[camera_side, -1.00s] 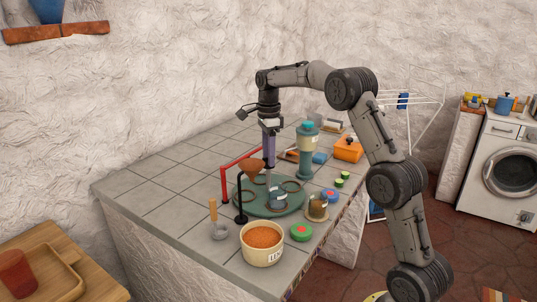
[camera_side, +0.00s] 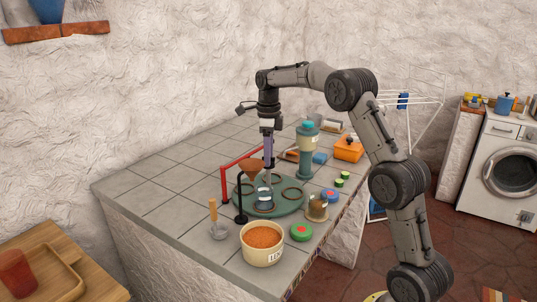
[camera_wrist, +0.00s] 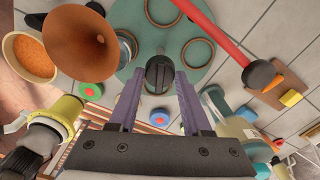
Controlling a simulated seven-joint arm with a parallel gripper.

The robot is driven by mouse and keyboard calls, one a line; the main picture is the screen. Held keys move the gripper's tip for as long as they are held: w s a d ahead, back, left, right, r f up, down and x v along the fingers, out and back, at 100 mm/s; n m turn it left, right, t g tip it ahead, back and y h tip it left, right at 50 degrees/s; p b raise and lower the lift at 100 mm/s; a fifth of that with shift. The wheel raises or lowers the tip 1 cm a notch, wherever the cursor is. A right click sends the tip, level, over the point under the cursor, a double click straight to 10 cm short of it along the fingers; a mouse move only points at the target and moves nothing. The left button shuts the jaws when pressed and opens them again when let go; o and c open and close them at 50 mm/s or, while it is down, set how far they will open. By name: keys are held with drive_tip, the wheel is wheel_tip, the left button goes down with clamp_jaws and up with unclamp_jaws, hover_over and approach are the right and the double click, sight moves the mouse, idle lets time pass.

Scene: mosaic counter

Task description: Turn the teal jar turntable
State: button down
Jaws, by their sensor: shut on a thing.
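The teal turntable (camera_side: 285,209) is a round disc on the counter, with several brown rings on it; it also shows in the wrist view (camera_wrist: 208,68). A clear glass jar (camera_side: 264,204) stands on its front-left part, near the copper funnel (camera_side: 251,168). In the wrist view the jar (camera_wrist: 128,46) is partly hidden by the funnel (camera_wrist: 78,42). A dark knob (camera_wrist: 159,72) rises at the turntable's middle. My gripper (camera_side: 267,176) points down over the turntable. In the wrist view my gripper (camera_wrist: 159,84) has its purple fingers on either side of the knob, shut on it.
The funnel's black stand (camera_side: 240,200) and a red frame (camera_side: 225,184) stand close at the left. A tub of orange grains (camera_side: 262,245) is in front. A teal dispenser (camera_side: 306,160) stands behind right. The counter's left side is clear.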

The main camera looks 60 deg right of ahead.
drive_tip(key=shift+r+m, duration=0.1)
drive_tip(key=shift+m, duration=2.3)
drive_tip(key=shift+c, duration=1.7)
unclamp_jaws()
wheel_tip(320, 180, up, 14)
